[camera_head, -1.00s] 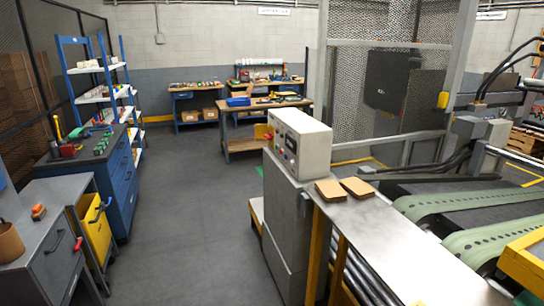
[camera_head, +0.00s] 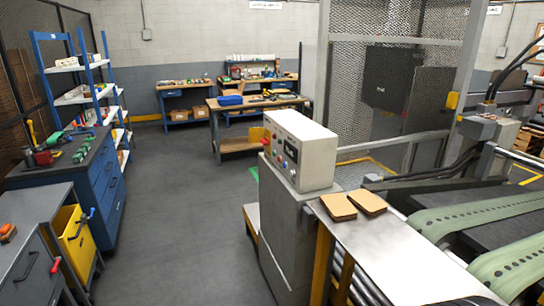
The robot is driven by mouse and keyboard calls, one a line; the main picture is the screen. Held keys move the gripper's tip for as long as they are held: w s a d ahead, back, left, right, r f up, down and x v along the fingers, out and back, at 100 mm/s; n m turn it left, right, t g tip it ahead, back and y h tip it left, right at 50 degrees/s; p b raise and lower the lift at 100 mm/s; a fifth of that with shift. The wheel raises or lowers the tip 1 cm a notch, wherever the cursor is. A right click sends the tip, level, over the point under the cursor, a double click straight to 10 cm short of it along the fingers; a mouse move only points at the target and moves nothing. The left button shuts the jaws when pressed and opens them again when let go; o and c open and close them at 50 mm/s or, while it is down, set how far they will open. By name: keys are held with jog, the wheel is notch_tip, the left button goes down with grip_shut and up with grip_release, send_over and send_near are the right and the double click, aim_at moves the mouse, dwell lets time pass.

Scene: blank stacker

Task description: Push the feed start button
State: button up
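A pale grey control box (camera_head: 311,150) stands on a grey metal cabinet (camera_head: 285,225) near the middle of the head view. Its left-facing panel (camera_head: 283,155) carries several small buttons and indicators, including red ones and a blue one. The panel is seen at a slant, and the labels are too small to read, so I cannot tell which is the feed start button. My gripper is not in view.
Two brown blanks (camera_head: 338,206) lie on the metal table (camera_head: 385,245) right of the box. Green conveyor belts (camera_head: 465,215) run at the right behind it. A blue tool cabinet (camera_head: 100,190) stands at the left. The grey floor (camera_head: 185,215) between is clear.

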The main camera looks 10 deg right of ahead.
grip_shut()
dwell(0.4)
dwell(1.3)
